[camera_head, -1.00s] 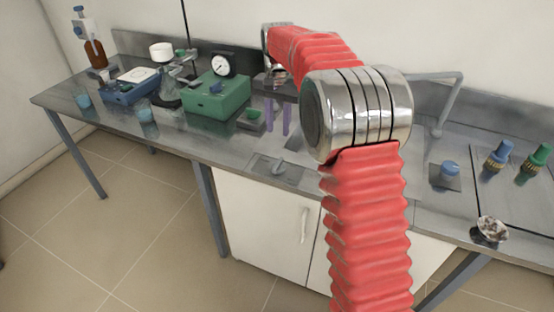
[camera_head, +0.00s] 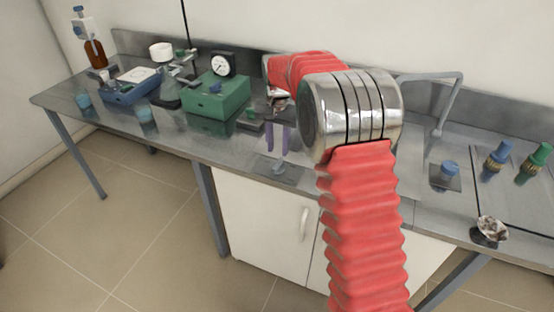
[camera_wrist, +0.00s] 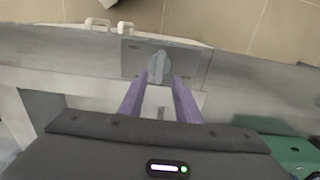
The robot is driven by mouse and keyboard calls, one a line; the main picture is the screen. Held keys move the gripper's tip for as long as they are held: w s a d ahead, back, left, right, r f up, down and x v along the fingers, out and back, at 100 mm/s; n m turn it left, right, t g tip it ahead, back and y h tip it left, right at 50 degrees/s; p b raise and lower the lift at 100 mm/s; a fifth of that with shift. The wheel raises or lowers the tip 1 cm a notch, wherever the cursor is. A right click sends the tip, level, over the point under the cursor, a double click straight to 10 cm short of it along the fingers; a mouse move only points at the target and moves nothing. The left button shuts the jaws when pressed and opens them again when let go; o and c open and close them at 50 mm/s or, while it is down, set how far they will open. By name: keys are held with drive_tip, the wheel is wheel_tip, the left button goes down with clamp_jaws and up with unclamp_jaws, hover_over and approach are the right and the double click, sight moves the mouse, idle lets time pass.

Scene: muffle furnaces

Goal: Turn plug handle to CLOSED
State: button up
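The plug handle (camera_wrist: 158,65) is a grey, rounded lever on a square grey plate (camera_wrist: 190,57) set in the bench. In the head view the handle (camera_head: 279,168) shows near the bench's front edge, just below the purple fingers. My gripper (camera_wrist: 159,80) has two purple fingers, apart with a gap between them. In the wrist view the handle lies just beyond the tips, between their lines. In the head view my gripper (camera_head: 278,148) points down over the plate. Whether the fingers touch the handle cannot be told. Small markings on the plate are unreadable.
A green box with a gauge (camera_head: 216,95) stands left of my gripper. A bent metal pipe (camera_head: 450,98) rises behind my arm. White cupboard doors (camera_head: 265,222) are below.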

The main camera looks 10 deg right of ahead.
sight(278, 162)
wheel_tip(278, 162, down, 6)
idle(0.4)
drive_tip(key=shift+c, duration=0.3)
clamp_jaws()
